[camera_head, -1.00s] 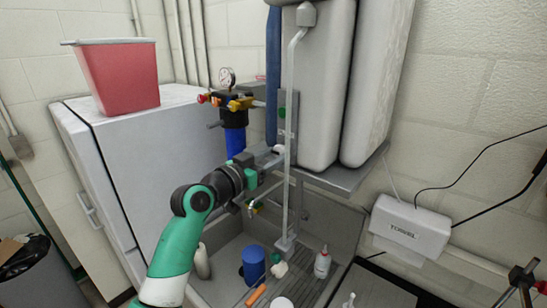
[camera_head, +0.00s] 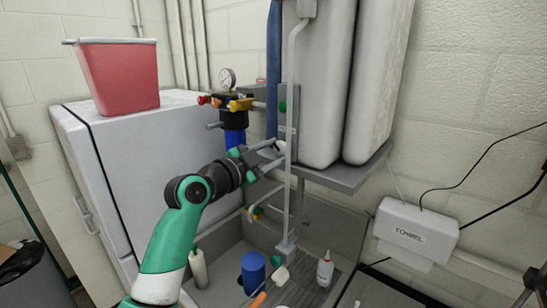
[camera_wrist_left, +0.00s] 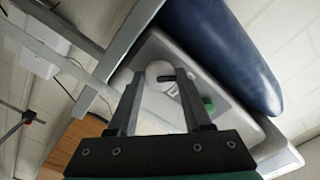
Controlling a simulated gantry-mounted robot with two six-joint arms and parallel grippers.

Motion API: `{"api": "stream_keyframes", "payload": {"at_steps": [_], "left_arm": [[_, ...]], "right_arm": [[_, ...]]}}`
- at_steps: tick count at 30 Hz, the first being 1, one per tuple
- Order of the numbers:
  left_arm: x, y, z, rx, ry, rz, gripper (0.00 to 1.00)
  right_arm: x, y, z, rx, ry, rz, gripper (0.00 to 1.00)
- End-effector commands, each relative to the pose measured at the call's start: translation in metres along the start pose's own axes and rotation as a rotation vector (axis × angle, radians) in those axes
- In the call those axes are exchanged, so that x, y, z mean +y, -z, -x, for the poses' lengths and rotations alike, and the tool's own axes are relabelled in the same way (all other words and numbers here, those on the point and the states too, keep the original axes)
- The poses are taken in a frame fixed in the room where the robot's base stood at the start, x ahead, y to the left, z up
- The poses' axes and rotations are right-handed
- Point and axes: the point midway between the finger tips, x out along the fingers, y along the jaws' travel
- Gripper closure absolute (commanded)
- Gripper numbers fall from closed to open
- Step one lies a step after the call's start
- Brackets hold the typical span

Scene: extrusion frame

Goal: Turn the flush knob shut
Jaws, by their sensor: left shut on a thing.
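The flush knob (camera_wrist_left: 161,74) is a white round part with a short black pin. It shows between the fingertips of my left gripper in the left wrist view (camera_wrist_left: 163,92). The two fingers stand on either side of it, shut on it. In the head view my left gripper (camera_head: 272,154) reaches up to the post beside the white tanks, and a little white of the knob (camera_head: 279,147) shows behind the fingers. My right gripper is not in view.
A thin metal post (camera_head: 290,180) stands close to the gripper, with a grey shelf (camera_head: 345,178) to its right. A gauge and valve assembly (camera_head: 234,108) is just left. Below, the sink holds a blue cup (camera_head: 253,272) and a white bottle (camera_head: 325,269).

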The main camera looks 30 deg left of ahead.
Motion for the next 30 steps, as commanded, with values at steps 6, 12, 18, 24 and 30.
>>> {"api": "stream_keyframes", "payload": {"at_steps": [6,12,18,24,30], "left_arm": [[0.0014,-0.0023,-0.0004,-0.004,-0.003,-0.204,1.00],[0.0010,-0.0022,-0.0005,-0.004,-0.003,-0.392,1.00],[0.0008,-0.0022,-0.0005,-0.004,-0.004,-0.564,1.00],[0.0007,-0.0020,-0.0005,-0.003,-0.005,-0.695,1.00],[0.0005,-0.0019,-0.0006,-0.003,-0.006,-0.773,1.00]], "right_arm": [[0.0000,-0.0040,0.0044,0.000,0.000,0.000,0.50],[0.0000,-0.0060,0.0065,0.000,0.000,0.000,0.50],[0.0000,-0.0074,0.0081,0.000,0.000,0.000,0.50],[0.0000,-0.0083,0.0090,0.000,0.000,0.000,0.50],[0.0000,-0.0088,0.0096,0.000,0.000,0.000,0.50]]}}
